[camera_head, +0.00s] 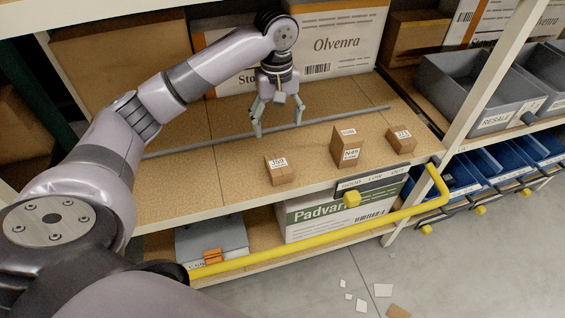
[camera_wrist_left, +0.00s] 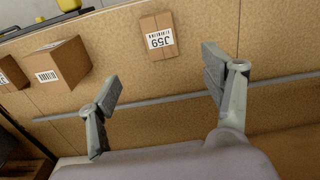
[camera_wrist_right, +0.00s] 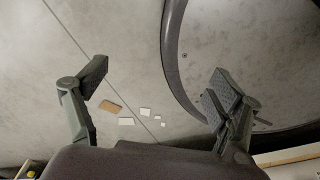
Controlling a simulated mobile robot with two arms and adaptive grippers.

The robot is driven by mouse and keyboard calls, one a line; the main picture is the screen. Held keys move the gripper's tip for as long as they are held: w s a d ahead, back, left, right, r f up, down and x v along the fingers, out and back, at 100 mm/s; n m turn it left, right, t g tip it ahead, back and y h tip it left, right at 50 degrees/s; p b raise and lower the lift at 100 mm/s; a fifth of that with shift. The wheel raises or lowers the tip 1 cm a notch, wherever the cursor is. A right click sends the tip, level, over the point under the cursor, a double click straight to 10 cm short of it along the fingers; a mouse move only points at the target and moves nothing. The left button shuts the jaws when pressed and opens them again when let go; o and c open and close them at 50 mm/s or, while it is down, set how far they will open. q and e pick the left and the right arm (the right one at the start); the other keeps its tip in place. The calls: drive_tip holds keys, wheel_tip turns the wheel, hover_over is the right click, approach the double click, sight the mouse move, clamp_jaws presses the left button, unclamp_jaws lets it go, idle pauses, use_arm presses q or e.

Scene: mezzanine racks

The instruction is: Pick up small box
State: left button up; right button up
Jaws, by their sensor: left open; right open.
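Three small brown cardboard boxes stand on the shelf board in the head view. The box labelled J59 (camera_head: 279,171) is at the left near the front edge, a taller box labelled N49 (camera_head: 347,150) is in the middle, and another small box (camera_head: 401,140) is at the right. My left gripper (camera_head: 277,130) is open and empty above the board, behind the J59 box. In the left wrist view the J59 box (camera_wrist_left: 158,38) lies beyond and between the open fingers, apart from them. My right gripper (camera_wrist_right: 160,85) is open and empty over the grey floor.
A grey bar (camera_head: 326,120) runs across the shelf board (camera_head: 180,185). Large cartons (camera_head: 345,45) stand at the back. A yellow rail (camera_head: 330,232) runs along the front. Grey and blue bins (camera_head: 480,95) fill the right rack. Scraps (camera_wrist_right: 125,121) lie on the floor.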

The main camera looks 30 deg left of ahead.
use_arm(q)
wheel_tip(320, 180, down, 5)
hover_over(278, 163)
drive_tip(key=f, duration=0.6)
drive_tip(key=shift+s+d, duration=0.2)
drive_tip(key=shift+s, duration=0.05)
drive_tip(key=shift+f+p, duration=0.3)
drive_tip(key=shift+f, duration=0.15)
drive_tip(key=f, duration=0.5)
drive_tip(key=shift+w+a+f, duration=0.1)
drive_tip(key=shift+w+a, duration=0.05)
drive_tip(key=shift+w, duration=0.05)
use_arm(e)
drive_tip(key=shift+s+a+r, duration=0.2)
drive_tip(key=shift+s+r, duration=0.3)
drive_tip(key=shift+r, duration=0.05)
use_arm(q)
drive_tip(key=c, duration=1.3)
use_arm(e)
drive_tip(key=shift+s+d, duration=0.1)
drive_tip(key=shift+d, duration=0.1)
